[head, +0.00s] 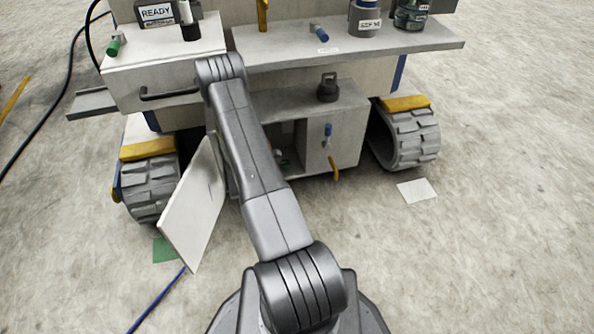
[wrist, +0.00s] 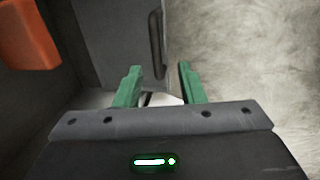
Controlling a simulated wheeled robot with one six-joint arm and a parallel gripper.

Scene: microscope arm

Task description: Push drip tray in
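I cannot pick out the drip tray with certainty. A flat grey ledge (head: 92,103) juts from the left side of the bench in the head view. My gripper (wrist: 158,69) has two green fingers standing apart in the wrist view. A small pale thing (wrist: 165,99) shows low between the fingers, and I cannot tell what it is or whether they touch it. Beyond the fingers is a grey panel (wrist: 108,40) with a dark upright handle (wrist: 156,45). In the head view my own arm hides the gripper.
A white hinged door (head: 195,205) stands open at the lower cabinet (head: 347,135). A drawer (head: 165,75) with a dark handle is above left. Tracks (head: 150,188) flank the cabinet. An orange block (wrist: 30,35) is at upper left. Open floor (head: 480,240) lies right.

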